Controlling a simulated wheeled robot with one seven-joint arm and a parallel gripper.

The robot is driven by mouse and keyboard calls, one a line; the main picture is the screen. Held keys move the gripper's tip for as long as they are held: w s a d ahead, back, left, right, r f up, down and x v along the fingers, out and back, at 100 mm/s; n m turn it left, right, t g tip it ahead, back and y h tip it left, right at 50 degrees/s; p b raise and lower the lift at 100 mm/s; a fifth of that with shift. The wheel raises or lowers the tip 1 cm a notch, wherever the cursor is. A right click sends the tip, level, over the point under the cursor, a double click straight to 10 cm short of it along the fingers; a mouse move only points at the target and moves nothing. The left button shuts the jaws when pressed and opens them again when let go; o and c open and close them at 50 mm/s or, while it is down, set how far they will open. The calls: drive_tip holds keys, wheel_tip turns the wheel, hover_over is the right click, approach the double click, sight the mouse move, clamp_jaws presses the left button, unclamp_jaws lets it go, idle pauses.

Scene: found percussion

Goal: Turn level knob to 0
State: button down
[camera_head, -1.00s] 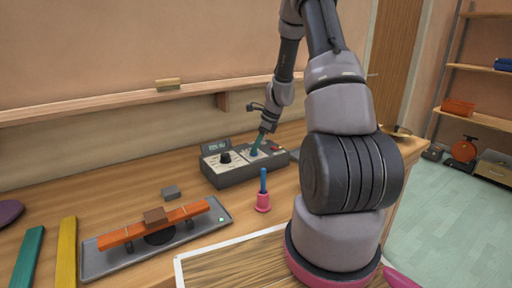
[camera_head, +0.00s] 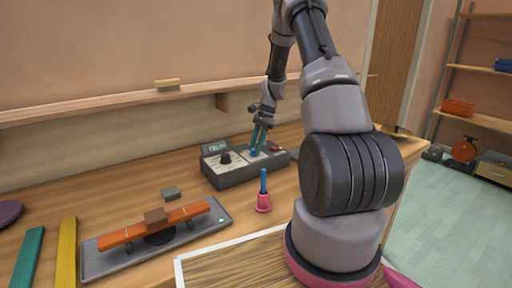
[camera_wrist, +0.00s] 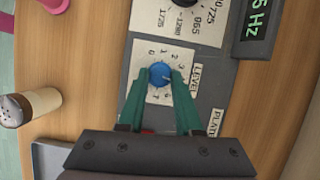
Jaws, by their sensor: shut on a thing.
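The grey control box (camera_head: 235,178) stands on the wooden bench, and its panel fills the middle of the wrist view. The blue level knob (camera_wrist: 160,74) sits on a white dial plate (camera_wrist: 143,60) with numbers around it and the word LEVEL on the right side. A small pale pointer mark shows on the knob, but its exact reading is too small to tell. My gripper (camera_wrist: 160,80) has its teal fingers on both sides of the knob, shut on it. In the head view my gripper (camera_head: 257,143) reaches down onto the right part of the box.
A black knob (camera_head: 226,157) and a digital display (camera_head: 216,148) are on the box's left part. A pink bell with a blue handle (camera_head: 263,203) stands in front. An orange bar (camera_head: 130,233) lies at front left.

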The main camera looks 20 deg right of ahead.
drive_tip(key=n, duration=0.2)
drive_tip(key=n+g+h, duration=0.1)
drive_tip(key=n, duration=0.1)
drive_tip(key=n+g, duration=0.1)
drive_tip(key=n, duration=0.1)
drive_tip(key=shift+w+a+n, duration=0.15)
drive_tip(key=shift+w+n, duration=0.1)
drive_tip(key=shift+n, duration=0.05)
drive_tip(key=n, duration=0.2)
drive_tip(key=n+h, duration=0.1)
drive_tip(key=n, duration=0.1)
drive_tip(key=n+g+h, duration=0.1)
drive_tip(key=n, duration=0.1)
drive_tip(key=shift+w+a, duration=0.1)
drive_tip(key=shift+a, duration=0.15)
drive_tip(key=n+h, duration=0.1)
drive_tip(key=n, duration=0.1)
drive_tip(key=n+h, duration=0.1)
drive_tip(key=n, duration=0.1)
drive_tip(key=n+h, duration=0.1)
drive_tip(key=n, duration=0.1)
drive_tip(key=shift+a+n, duration=0.25)
drive_tip(key=shift+n, duration=0.05)
drive_tip(key=n+t+h, duration=0.1)
drive_tip(key=n, duration=0.5)
drive_tip(key=shift+s+a+n+t+h, duration=0.2)
drive_tip(key=shift+n+t+h, duration=0.2)
drive_tip(key=c, duration=0.6)
unclamp_jaws()
